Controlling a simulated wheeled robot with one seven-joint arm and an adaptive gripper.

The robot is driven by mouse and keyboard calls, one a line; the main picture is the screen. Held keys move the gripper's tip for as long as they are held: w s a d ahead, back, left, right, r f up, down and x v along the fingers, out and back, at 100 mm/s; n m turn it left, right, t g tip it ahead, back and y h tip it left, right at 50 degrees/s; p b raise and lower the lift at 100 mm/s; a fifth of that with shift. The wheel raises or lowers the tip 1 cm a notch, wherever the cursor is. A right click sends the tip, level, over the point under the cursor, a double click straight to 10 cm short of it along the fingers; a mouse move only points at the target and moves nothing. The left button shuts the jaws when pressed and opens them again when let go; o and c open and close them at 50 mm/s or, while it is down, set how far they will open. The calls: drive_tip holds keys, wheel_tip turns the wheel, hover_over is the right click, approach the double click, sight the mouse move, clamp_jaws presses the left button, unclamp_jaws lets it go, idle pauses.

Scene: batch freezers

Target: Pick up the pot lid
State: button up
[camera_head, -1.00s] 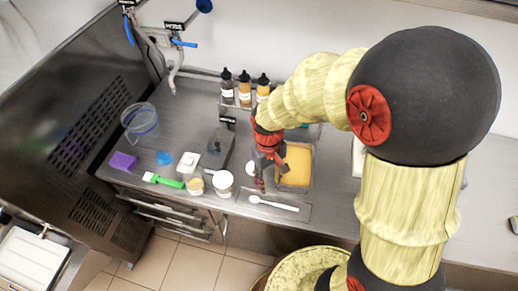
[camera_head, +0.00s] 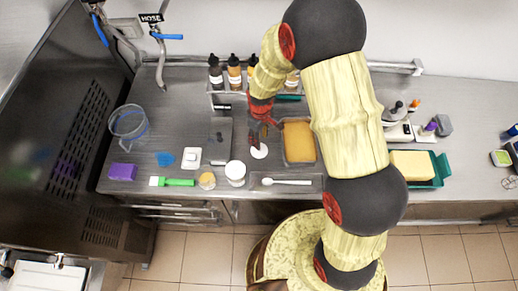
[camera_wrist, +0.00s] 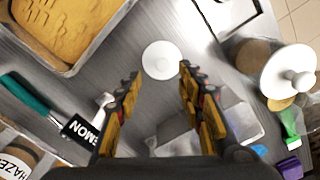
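A white lid with a round knob (camera_wrist: 290,72) shows at the right of the wrist view, on top of a brownish round pot (camera_wrist: 250,54). In the head view a white round pot (camera_head: 235,172) stands left of my gripper (camera_head: 262,132). A flat, pale disc (camera_wrist: 162,60) lies on the steel counter and also shows in the head view (camera_head: 259,151).
A tray of yellow food (camera_head: 299,142) is right of my gripper. A spoon (camera_head: 287,182) lies in front. Sauce bottles (camera_head: 234,72) stand behind. A green-handled brush (camera_head: 178,182), a small tan-topped jar (camera_head: 207,180) and a grey box (camera_head: 221,140) are to the left.

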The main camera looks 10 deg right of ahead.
drive_tip(key=shift+s+a+f, duration=0.1)
drive_tip(key=shift+f, duration=1.45)
drive_tip(key=shift+a+f, duration=0.1)
drive_tip(key=shift+f, duration=1.4)
drive_tip(key=shift+c, duration=0.8)
drive_tip(key=c, duration=0.7)
drive_tip(key=shift+r, duration=0.1)
